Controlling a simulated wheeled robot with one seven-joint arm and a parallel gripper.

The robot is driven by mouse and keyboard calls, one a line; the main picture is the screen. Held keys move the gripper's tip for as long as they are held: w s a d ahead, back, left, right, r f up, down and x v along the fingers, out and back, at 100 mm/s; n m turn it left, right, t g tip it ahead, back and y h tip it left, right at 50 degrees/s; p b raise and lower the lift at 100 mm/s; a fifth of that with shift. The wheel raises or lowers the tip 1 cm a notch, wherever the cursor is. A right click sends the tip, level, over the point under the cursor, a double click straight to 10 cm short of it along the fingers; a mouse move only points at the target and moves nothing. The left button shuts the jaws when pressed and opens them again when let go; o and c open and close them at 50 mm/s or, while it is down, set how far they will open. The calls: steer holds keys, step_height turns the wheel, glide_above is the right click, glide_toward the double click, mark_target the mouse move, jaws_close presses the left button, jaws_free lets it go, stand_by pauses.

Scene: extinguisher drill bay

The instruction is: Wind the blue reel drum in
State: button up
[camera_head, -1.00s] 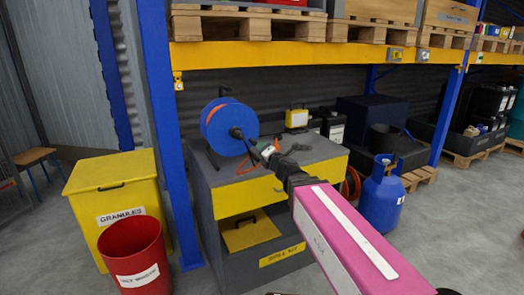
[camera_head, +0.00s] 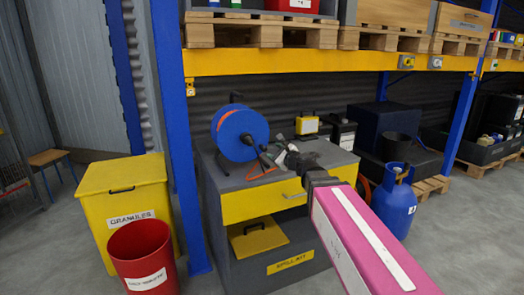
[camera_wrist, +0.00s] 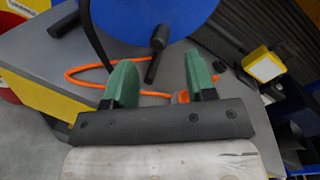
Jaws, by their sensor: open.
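The blue reel drum (camera_head: 240,134) stands on a dark stand on top of the grey cabinet (camera_head: 233,180), with an orange hose around its rim. A black crank handle (camera_head: 249,141) sticks out of its face. In the wrist view the drum (camera_wrist: 150,15) fills the top and the handle (camera_wrist: 158,40) points toward me, just beyond the fingertips. My gripper (camera_head: 284,152) is to the right of the drum, above the cabinet top. In the wrist view my gripper (camera_wrist: 160,80) shows two green fingers spread apart with nothing between them. The handle is beyond them, not held.
Orange hose (camera_wrist: 85,75) lies loosely on the cabinet top. A yellow work lamp (camera_head: 307,125) and dark battery-like boxes stand behind. A blue rack post (camera_head: 178,130) rises left of the cabinet, with a yellow beam (camera_head: 290,62) above. A blue gas cylinder (camera_head: 396,200) stands right.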

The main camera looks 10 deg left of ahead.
mark_target(266, 150)
steer(key=w+a+n+g, duration=0.1)
steer(key=w+a+n, duration=0.1)
steer(key=n, duration=0.4)
steer(key=w+a+f+n+g, duration=0.1)
steer(key=w+a+n, duration=0.1)
steer(key=n, duration=0.4)
steer(key=w+a+f+n, duration=0.1)
steer(key=w+a+n, duration=0.1)
steer(key=n, duration=0.4)
steer(key=shift+w+a+f+g, duration=0.1)
steer(key=shift+w+a+g, duration=0.1)
steer(key=shift+w, duration=0.25)
steer(key=shift+w+a+f+g, duration=0.1)
steer(key=shift+w+a+g, duration=0.1)
steer(key=shift+w, duration=0.2)
steer(key=shift+c, duration=0.3)
jaws_close()
